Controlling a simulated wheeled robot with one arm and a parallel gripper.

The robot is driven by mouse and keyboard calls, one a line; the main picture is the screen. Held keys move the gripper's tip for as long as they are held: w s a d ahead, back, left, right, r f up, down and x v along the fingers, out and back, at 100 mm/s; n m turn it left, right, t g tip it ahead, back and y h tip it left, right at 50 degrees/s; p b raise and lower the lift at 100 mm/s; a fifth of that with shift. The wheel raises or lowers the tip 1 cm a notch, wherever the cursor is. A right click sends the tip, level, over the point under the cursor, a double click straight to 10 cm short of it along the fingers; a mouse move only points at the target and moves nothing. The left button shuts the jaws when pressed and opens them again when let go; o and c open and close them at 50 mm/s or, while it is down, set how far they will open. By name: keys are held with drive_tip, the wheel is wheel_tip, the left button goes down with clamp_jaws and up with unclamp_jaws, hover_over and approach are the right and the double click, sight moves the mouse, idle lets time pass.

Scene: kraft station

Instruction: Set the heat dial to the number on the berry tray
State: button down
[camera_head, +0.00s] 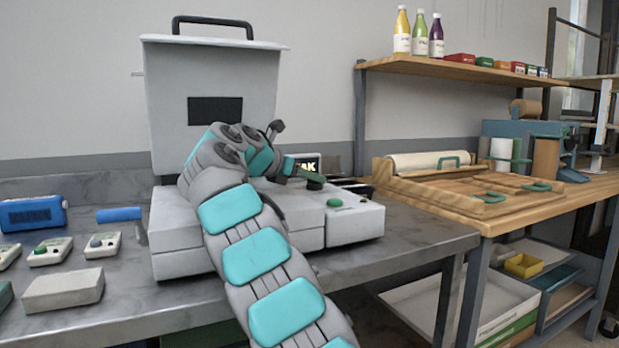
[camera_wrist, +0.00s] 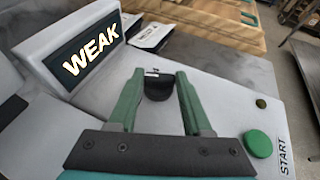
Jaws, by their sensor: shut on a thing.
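The heat dial (camera_wrist: 158,87) is a small black knob on the grey machine (camera_wrist: 225,95), seen in the wrist view between my two green fingers. My gripper (camera_wrist: 160,76) is shut on it, with a finger on either side. In the head view my gripper (camera_head: 304,176) is over the right part of the machine, and my arm covers much of the machine's front. A lit display (camera_wrist: 90,45) beside the dial reads "WEAK". I cannot make out a berry tray or its number in either view.
A green START button (camera_wrist: 258,143) lies right of my gripper. The tall grey lidded part (camera_head: 215,85) stands behind my arm. Several small button devices (camera_head: 50,250) and a blue-handled tool (camera_head: 119,214) lie at left. Bottles (camera_head: 420,33) stand on the shelf at right.

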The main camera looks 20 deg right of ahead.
idle(0.6)
drive_tip(key=shift+c, duration=1.7)
unclamp_jaws()
drive_tip(key=v, duration=0.7)
drive_tip(key=shift+w+a, duration=0.1)
drive_tip(key=shift+a, duration=0.15)
drive_tip(key=shift+a+r, duration=0.15)
drive_tip(key=shift+s, duration=0.2)
